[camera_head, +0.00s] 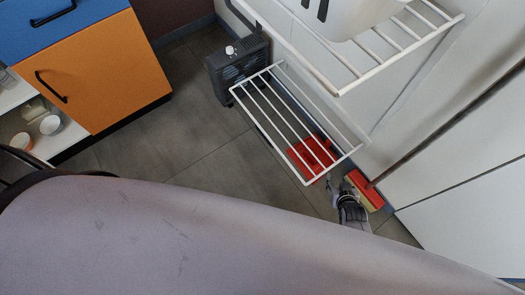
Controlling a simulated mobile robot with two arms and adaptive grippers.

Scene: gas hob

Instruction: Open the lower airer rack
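The lower airer rack (262,118) is a white wire frame with several parallel bars, below the upper rack. It stands out from the wall over the floor; I cannot tell its exact tilt. My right gripper (337,186) is just beyond the rack's near right corner, close to its end bar. Whether it touches the bar is unclear. Its fingers are small and partly hidden, so I cannot tell if they are open or shut. My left gripper is not in view.
The upper airer rack (372,69) holds a white container (345,15). A dark heater (238,66) stands behind the lower rack. A red dustpan (300,160) shows through its bars. A red broom head (366,190) is beside my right gripper. A large greyish-mauve surface (180,240) fills the foreground.

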